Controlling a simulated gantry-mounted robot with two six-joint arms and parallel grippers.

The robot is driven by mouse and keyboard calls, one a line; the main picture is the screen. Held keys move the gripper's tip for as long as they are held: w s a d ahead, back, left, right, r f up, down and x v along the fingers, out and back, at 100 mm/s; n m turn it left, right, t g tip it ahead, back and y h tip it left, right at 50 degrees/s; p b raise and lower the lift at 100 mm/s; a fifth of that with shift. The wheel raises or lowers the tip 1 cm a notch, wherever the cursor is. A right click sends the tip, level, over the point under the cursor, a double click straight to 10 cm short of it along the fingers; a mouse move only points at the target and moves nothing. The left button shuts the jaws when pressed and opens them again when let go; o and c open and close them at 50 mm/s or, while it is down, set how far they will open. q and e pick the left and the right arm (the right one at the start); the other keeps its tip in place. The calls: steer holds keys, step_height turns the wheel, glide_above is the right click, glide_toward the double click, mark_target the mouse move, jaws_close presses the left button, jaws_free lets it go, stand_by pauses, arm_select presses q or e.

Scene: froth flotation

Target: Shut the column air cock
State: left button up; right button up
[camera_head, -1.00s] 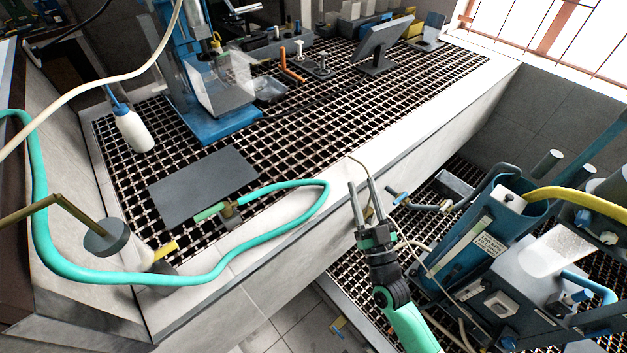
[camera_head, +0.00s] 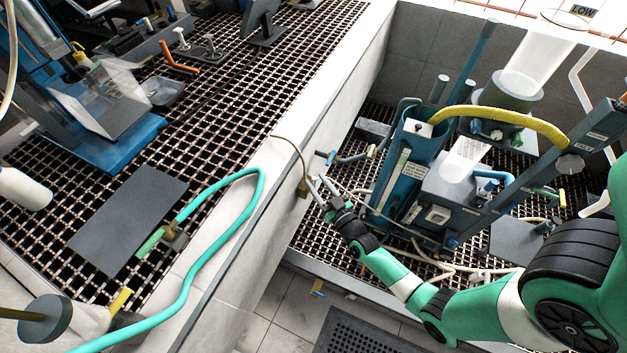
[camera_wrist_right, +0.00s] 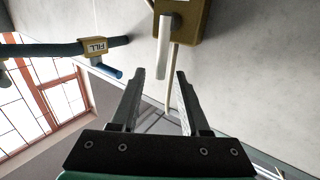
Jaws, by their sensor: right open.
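A brass-coloured cock body (camera_head: 304,188) is mounted on the pale side wall of the bench, with a thin hose rising from it. In the right wrist view a brass-coloured block (camera_wrist_right: 192,18) with a pale lever (camera_wrist_right: 165,45) pointing down shows at the top; it looks like the same cock, but I read no label on it. My right gripper (camera_head: 318,183) is open and empty, its fingertips close beside the cock. In the right wrist view the lever lies ahead of and between the open fingers (camera_wrist_right: 160,75), apparently not touched. My left gripper is out of view.
The blue machine (camera_head: 405,175) with a yellow hose (camera_head: 490,113) stands right of my gripper. A teal hose (camera_head: 213,255) runs along the bench edge.

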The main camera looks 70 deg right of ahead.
steer(key=shift+x, duration=1.2)
jaws_close()
stand_by(0.5)
